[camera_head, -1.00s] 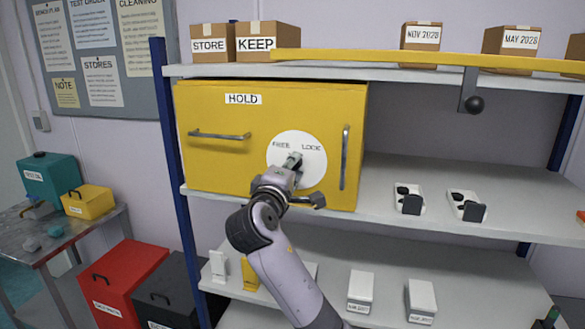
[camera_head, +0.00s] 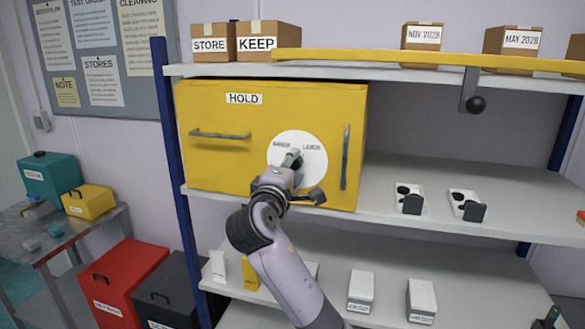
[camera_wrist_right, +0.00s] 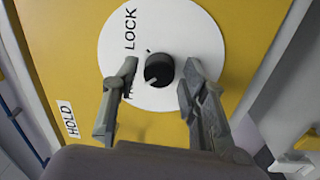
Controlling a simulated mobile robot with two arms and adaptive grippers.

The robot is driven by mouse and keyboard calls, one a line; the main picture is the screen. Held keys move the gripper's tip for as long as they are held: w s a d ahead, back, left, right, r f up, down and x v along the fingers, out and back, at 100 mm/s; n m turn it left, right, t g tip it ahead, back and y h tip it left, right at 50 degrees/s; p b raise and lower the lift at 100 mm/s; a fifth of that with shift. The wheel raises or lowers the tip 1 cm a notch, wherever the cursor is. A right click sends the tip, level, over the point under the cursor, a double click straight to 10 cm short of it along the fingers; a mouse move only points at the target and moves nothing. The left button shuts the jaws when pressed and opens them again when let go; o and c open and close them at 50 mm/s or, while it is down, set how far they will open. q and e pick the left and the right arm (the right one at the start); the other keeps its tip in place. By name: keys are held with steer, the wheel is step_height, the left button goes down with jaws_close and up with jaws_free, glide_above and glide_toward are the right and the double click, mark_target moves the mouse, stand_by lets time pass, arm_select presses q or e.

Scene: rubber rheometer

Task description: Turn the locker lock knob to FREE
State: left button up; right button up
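The yellow locker (camera_head: 222,165), marked HOLD, stands on the shelf in the head view. Its white dial plate (camera_head: 314,172) bears the words FREE and LOCK, blurred now. My right gripper (camera_head: 292,158) is at the dial and hides the knob there. In the right wrist view the dark round knob (camera_wrist_right: 158,70) sits between the two fingers of my open right gripper (camera_wrist_right: 162,72), with a gap on each side. A pale mark on the knob faces lower left, towards the label mostly hidden by the left finger. LOCK reads at the upper left. My left gripper is not in view.
A vertical handle (camera_head: 345,157) stands right of the dial and a horizontal handle (camera_head: 219,135) left of it. A yellow bar (camera_head: 400,57) with a hanging dark ball (camera_head: 475,103) runs above. The shelf right of the locker is partly clear.

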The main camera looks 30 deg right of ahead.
steer(key=shift+o, duration=0.4)
steer(key=shift+s, duration=0.1)
steer(key=v, duration=1.1)
steer(key=shift+s+a, duration=0.2)
steer(key=shift+a, duration=0.15)
steer(key=shift+f, duration=0.1)
